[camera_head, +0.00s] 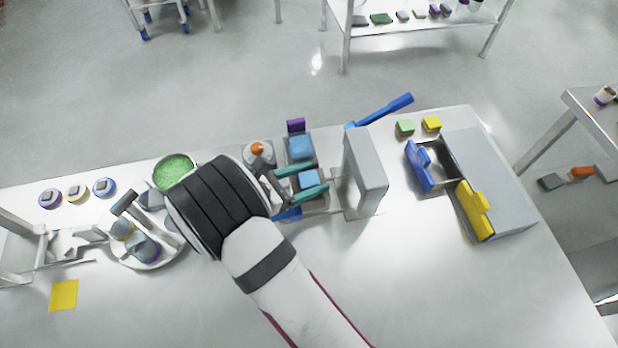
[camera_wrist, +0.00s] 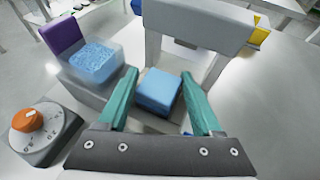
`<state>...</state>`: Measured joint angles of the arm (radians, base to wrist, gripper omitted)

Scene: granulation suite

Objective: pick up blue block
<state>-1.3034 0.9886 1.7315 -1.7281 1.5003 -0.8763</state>
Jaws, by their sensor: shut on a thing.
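The blue block (camera_head: 309,181) is a small light-blue cube at the middle of the bench, between the teal fingers of my gripper (camera_head: 308,183). In the wrist view the blue block (camera_wrist: 158,90) sits between the two fingertips of my gripper (camera_wrist: 170,95), over a grey tray-like surface. My gripper is shut on the block. I cannot tell whether the block is clear of the surface below it.
A grey press-like frame (camera_head: 366,170) with a blue lever (camera_head: 385,110) stands just right of my gripper. A clear blue-filled container (camera_wrist: 95,62) and an orange-knob dial (camera_wrist: 28,121) are at left. A grey drawer unit (camera_head: 490,165) stands farther right. Open bench lies in front.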

